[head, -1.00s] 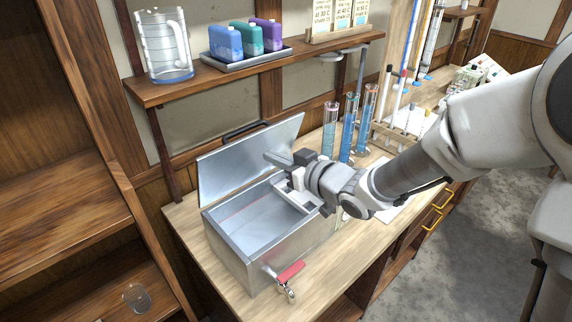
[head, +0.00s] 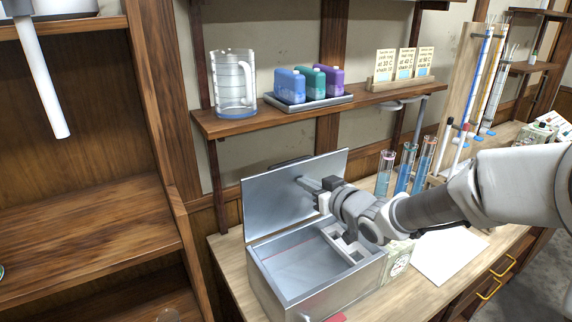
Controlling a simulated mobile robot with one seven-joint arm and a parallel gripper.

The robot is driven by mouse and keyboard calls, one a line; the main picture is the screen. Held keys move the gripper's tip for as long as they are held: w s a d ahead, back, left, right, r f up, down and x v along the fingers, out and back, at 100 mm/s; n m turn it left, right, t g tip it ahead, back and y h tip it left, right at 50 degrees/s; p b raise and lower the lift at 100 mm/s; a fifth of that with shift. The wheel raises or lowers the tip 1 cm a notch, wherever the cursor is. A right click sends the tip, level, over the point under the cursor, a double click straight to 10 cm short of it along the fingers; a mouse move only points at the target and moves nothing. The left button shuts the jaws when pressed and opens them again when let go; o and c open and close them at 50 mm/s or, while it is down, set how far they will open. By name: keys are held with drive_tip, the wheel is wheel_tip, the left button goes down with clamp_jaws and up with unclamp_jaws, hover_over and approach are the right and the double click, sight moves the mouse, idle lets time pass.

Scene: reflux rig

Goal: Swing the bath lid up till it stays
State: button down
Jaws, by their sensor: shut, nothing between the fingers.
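The bath (head: 275,284) is an open metal box on the bench, with water visible inside. Its lid (head: 275,198) stands raised along the back edge, leaning a little back, with a dark handle partly hidden behind its top. My gripper (head: 303,183) is shut and empty. Its fingertips are at the front face of the raised lid, right of its middle; I cannot tell whether they touch it. My wrist hides part of the lid's right side and the bath's back right corner.
A shelf above holds a glass jug (head: 234,84), a tray (head: 310,103) of coloured bottles and a card stand (head: 401,83). Glass cylinders (head: 404,169) stand right of the bath. A white sheet (head: 448,255) lies on the bench (head: 232,261).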

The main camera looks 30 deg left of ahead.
drive_tip(key=shift+w+a+r, duration=0.1)
drive_tip(key=shift+w+a, duration=0.2)
drive_tip(key=shift+a, duration=0.3)
drive_tip(key=shift+w+a+r, duration=0.1)
drive_tip(key=shift+w+a, duration=0.15)
drive_tip(key=shift+a, duration=0.3)
drive_tip(key=shift+w+a, duration=0.3)
drive_tip(key=shift+a, duration=0.3)
drive_tip(key=p, duration=0.2)
approach(299, 175)
drive_tip(key=shift+x, duration=1.25)
drive_tip(key=shift+w+r, duration=0.1)
drive_tip(key=shift+r, duration=0.1)
drive_tip(key=d+r+m+t+h, duration=0.25)
drive_tip(key=d+h, duration=0.25)
drive_tip(key=d, duration=0.8)
drive_tip(key=d+r+m+t+h, duration=0.15)
drive_tip(key=d+m+h, duration=0.35)
drive_tip(key=d, duration=0.7)
drive_tip(key=s+d+m+g+h, duration=0.3)
drive_tip(key=s+d+h, duration=0.1)
drive_tip(key=s+d, duration=0.7)
drive_tip(key=s+d+m+g, duration=0.2)
drive_tip(key=s+d, duration=0.1)
drive_tip(key=s, duration=0.7)
drive_tip(key=shift+s+d+f, duration=0.25)
drive_tip(key=shift+d+f, duration=0.1)
